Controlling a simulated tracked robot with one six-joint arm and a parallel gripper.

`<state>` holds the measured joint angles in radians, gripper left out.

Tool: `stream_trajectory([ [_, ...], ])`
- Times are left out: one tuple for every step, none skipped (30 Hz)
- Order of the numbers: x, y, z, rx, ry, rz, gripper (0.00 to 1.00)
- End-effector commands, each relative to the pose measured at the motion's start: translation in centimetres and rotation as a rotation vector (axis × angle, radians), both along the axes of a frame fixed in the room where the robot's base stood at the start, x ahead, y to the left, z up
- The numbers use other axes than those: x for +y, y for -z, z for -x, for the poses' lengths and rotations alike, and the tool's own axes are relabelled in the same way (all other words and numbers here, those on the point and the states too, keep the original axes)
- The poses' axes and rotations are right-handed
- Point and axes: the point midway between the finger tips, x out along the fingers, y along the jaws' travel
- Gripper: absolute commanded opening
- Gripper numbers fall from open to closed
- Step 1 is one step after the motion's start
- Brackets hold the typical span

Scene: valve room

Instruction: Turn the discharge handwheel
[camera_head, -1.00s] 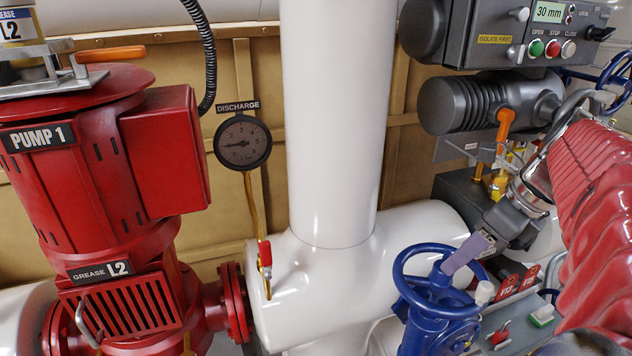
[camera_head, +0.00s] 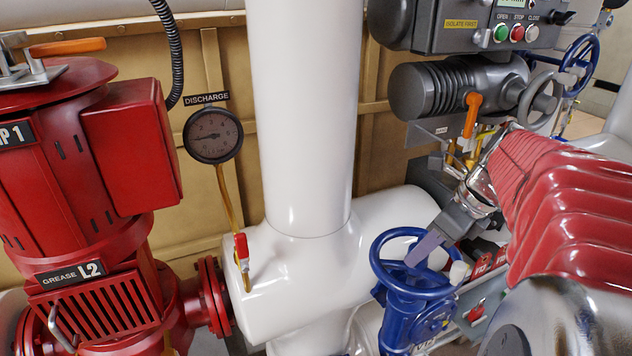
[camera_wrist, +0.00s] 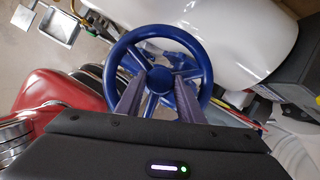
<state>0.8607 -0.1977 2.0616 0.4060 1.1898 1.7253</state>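A blue handwheel (camera_head: 397,285) with spokes and a central hub sits on a blue valve body beside the white pipe, right of centre in the head view. It fills the middle of the wrist view (camera_wrist: 115,58). My gripper (camera_head: 411,262) is at this wheel. In the wrist view my gripper (camera_wrist: 157,80) has its two grey fingers spread apart, one on each side of the hub, overlapping the spokes. It is open. I cannot tell whether the fingertips touch the spokes or reach between them. No label naming this wheel is readable.
A gauge (camera_head: 213,136) marked DISCHARGE hangs left of the white pipe (camera_head: 308,120). The red pump (camera_head: 75,190) stands at left. A grey actuator (camera_head: 455,85) and control box lie above the wheel. Another blue handwheel (camera_head: 567,62) is at upper right.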

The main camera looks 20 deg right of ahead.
Motion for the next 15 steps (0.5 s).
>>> stream_trajectory([
  [0.0, -0.01, 0.0, 0.0, 0.0, 0.0, 0.31],
  [0.0, -0.01, 0.0, 0.0, 0.0, 0.0, 0.28],
  [0.0, -0.01, 0.0, 0.0, 0.0, 0.0, 0.26],
  [0.0, -0.01, 0.0, 0.0, 0.0, 0.0, 0.23],
  [0.0, -0.02, 0.0, 0.0, 0.0, 0.0, 0.21],
  [0.0, -0.03, -0.01, 0.0, 0.0, 0.0, 0.19],
  [0.0, -0.03, -0.01, 0.0, 0.0, 0.0, 0.17],
  [0.0, -0.03, -0.01, 0.0, 0.0, 0.0, 0.14],
  [0.0, -0.03, -0.01, 0.0, 0.0, 0.0, 0.12],
  [0.0, -0.03, -0.01, 0.0, -0.001, 0.0, 0.09],
  [0.0, -0.03, -0.01, 0.0, -0.001, 0.0, 0.07],
  [0.0, -0.04, -0.01, 0.0, -0.001, 0.0, 0.05],
  [0.0, -0.04, -0.01, 0.0, -0.001, 0.0, 0.02],
  [0.0, -0.04, -0.01, 0.0, -0.001, 0.0, 0.0],
  [0.01, -0.04, -0.01, 0.0, -0.001, 0.0, 0.0],
])
